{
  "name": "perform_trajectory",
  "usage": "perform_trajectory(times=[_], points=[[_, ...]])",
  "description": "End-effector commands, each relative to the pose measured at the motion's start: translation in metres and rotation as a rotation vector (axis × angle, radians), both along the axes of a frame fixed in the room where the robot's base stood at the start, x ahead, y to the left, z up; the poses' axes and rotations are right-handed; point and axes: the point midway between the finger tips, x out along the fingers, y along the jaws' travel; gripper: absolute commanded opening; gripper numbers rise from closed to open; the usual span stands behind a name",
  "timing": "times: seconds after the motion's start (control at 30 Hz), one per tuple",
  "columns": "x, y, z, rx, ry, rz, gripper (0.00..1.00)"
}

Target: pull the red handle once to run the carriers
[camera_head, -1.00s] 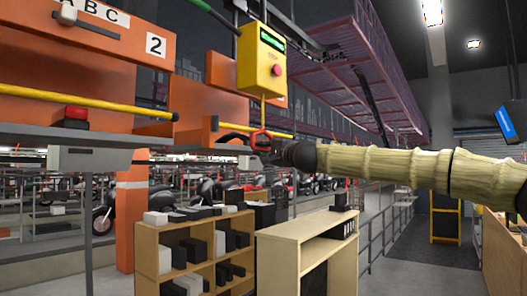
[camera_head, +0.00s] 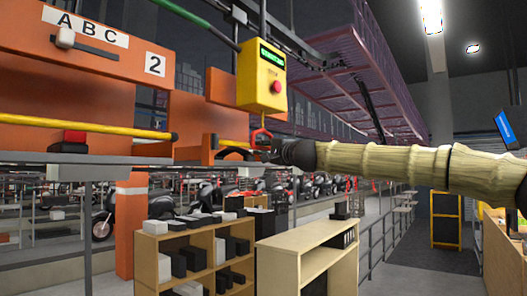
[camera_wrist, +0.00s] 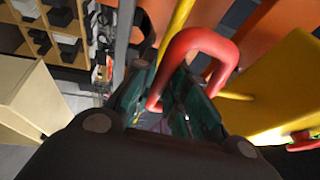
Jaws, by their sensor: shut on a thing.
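The red handle (camera_head: 262,134) hangs on a cord below a yellow control box (camera_head: 261,75) that has a green display and a red button. In the wrist view the handle (camera_wrist: 200,50) is a red loop, and its lower part lies between the dark green fingers of my gripper (camera_wrist: 168,100). My gripper (camera_head: 268,146) is shut on the handle, reaching in from the right in the head view. The fingers hide part of the loop. The yellow box also fills the right side of the wrist view (camera_wrist: 275,95).
An orange machine (camera_head: 85,60) with a slider marked A B C and a yellow rail (camera_head: 80,126) stands at left. Wooden shelves (camera_head: 200,255) with boxes and a wooden counter (camera_head: 300,245) stand below. Purple mesh structures (camera_head: 345,60) hang overhead. A walkway is clear at right.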

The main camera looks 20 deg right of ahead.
Motion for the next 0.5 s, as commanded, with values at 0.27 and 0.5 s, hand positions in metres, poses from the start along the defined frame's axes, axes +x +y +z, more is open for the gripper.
perform_trajectory(times=[0.27, 0.5], points=[[-0.0001, 0.0000, -0.0001, -0.002, -0.001, 0.000, 0.36], [-0.0011, -0.0004, -0.0003, -0.001, -0.001, 0.000, 0.36]])
